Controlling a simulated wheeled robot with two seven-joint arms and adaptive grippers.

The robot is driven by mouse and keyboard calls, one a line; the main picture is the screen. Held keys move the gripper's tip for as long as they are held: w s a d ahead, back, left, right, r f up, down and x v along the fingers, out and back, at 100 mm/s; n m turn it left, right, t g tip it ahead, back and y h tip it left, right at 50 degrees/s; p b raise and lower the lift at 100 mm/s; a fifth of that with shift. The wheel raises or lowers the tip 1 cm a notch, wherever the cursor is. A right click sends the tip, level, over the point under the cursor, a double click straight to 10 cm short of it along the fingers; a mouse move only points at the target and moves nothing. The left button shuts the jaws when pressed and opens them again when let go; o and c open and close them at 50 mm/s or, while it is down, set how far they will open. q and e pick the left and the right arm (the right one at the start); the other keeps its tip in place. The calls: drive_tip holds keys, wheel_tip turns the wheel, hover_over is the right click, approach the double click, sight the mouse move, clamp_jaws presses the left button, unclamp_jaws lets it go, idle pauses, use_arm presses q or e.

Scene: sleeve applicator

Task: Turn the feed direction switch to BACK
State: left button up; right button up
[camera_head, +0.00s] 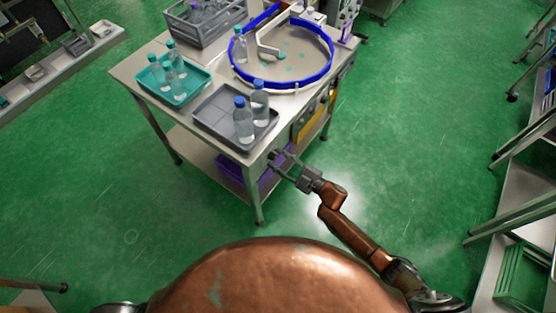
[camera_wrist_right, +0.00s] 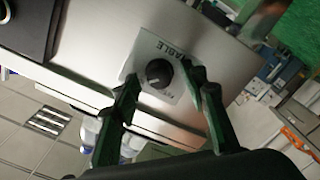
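A round black knob (camera_wrist_right: 159,73) sits on a pale label plate (camera_wrist_right: 150,52) on the machine's metal side, in the right wrist view. The lettering I can read ends in "ABLE"; the rest is hidden or too small, so I cannot confirm it is the feed direction switch. Its pointer position is unclear. My right gripper (camera_head: 281,161) is at the table's front right corner in the head view. In the wrist view its fingers (camera_wrist_right: 165,82) are open, one on each side of the knob; I cannot tell if they touch it. My left gripper is not in view.
The metal table (camera_head: 122,75) carries a teal tray (camera_head: 152,91) and a grey tray (camera_head: 213,124) with bottles, a grey crate (camera_head: 208,34) and a blue-rimmed turntable (camera_head: 238,76). Green floor is clear to the right of the table, before a metal stand (camera_head: 512,205).

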drive_tip(key=v, duration=1.2)
idle(0.3)
drive_tip(key=d+f+m+t+h, duration=0.1)
drive_tip(key=d+f+m+h, duration=0.2)
drive_tip(key=d+f, duration=0.35)
drive_tip(key=d+f+m+t+h, duration=0.1)
drive_tip(key=d+f+m+h, duration=0.2)
drive_tip(key=f, duration=0.6)
drive_tip(key=s+d+f+m+g+h, duration=0.1)
drive_tip(key=s+d+f+m+h, duration=0.1)
drive_tip(key=s+d+f, duration=0.3)
drive_tip(key=s+d+f+m+g+h, duration=0.1)
drive_tip(key=s+d+f+m+h, duration=0.15)
drive_tip(key=f, duration=0.45)
drive_tip(key=s+d+f+m+g+h, duration=0.1)
drive_tip(key=s+d+f, duration=0.3)
drive_tip(key=f, duration=0.3)
drive_tip(key=s+d+f+m+g+h, duration=0.1)
drive_tip(key=s+f, duration=0.4)
drive_tip(key=s, duration=0.9)
drive_tip(key=s+d+f+m+g+h, duration=0.1)
drive_tip(key=s+f+m+g, duration=0.2)
drive_tip(key=s, duration=1.1)
drive_tip(key=s+d+f+m+g+h, duration=0.1)
drive_tip(key=s+f+g, duration=0.4)
drive_tip(key=s, duration=0.9)
wheel_tip(320, 180, down, 4)
drive_tip(key=shift+r+m, duration=0.15)
drive_tip(key=shift+m, duration=0.7)
